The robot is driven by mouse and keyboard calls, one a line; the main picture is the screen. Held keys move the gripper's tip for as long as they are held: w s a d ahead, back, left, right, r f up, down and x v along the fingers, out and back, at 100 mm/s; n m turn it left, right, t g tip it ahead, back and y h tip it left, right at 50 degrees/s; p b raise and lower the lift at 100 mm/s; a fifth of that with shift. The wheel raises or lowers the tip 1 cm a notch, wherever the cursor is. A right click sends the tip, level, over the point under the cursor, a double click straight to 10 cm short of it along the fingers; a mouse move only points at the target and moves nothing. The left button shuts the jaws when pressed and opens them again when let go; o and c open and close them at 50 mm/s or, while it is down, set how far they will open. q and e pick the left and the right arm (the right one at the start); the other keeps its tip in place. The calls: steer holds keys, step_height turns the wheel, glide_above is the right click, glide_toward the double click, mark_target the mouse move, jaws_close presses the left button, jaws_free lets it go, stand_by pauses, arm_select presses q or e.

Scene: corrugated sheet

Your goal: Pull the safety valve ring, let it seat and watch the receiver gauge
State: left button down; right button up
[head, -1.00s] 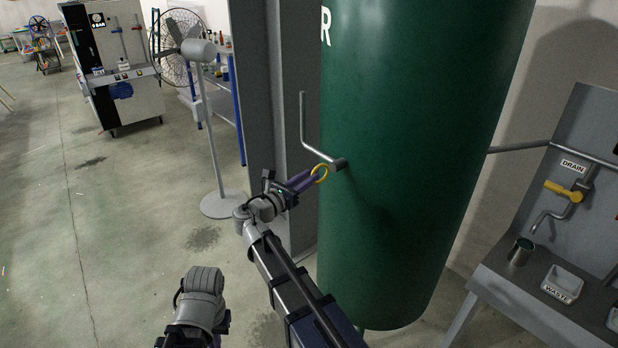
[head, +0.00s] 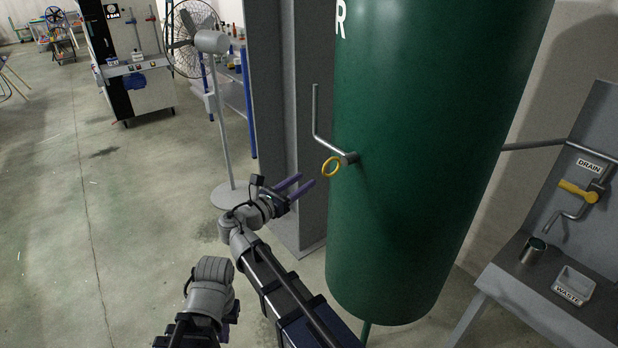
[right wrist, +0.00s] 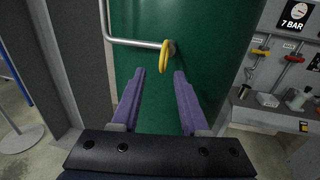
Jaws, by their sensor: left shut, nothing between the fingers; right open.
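The yellow ring (head: 332,166) hangs at the end of a grey bent pipe (head: 325,141) on the green receiver tank (head: 420,170). My right gripper (head: 306,182) is open and empty, a little left of and below the ring, apart from it. In the right wrist view the ring (right wrist: 277,48) shows beyond and between the two purple fingers (right wrist: 158,82). My left gripper (head: 230,314) is low in the head view, away from the tank, shut and empty; its fingers are mostly hidden. A round dial (right wrist: 298,13) above "7 BAR" shows in the right wrist view; its reading is too small to tell.
A grey column (head: 298,90) stands left of the tank, with a fan (head: 212,42) beyond. At right, a bench holds a metal cup (head: 533,250) and a WASTE tray (head: 573,284) below a yellow DRAIN handle (head: 578,191). Open floor lies at left.

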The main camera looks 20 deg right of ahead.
steer(key=shift+s+a, duration=0.1)
steer(key=shift+a, duration=0.1)
steer(key=s+d+f+m+g+y, duration=0.2)
steer(key=s+f+m+g+y, duration=0.3)
steer(key=f+m, duration=0.35)
steer(key=s+d+f+m+g+y, duration=0.2)
steer(key=s+f+m+y, duration=0.2)
steer(key=s+f+m, duration=0.5)
steer(key=s+a+f+m+g+y, duration=0.1)
steer(key=s+a, duration=0.3)
steer(key=a, duration=0.4)
steer(key=s+a+f+m+g+y, duration=0.1)
steer(key=s+a+f+y, duration=0.3)
steer(key=a, duration=0.5)
steer(key=shift+s+a+m+b, duration=0.3)
steer(key=shift+s+m+b, duration=0.05)
steer(key=shift+s+m, duration=0.1)
steer(key=shift+d, duration=0.1)
stand_by(0.5)
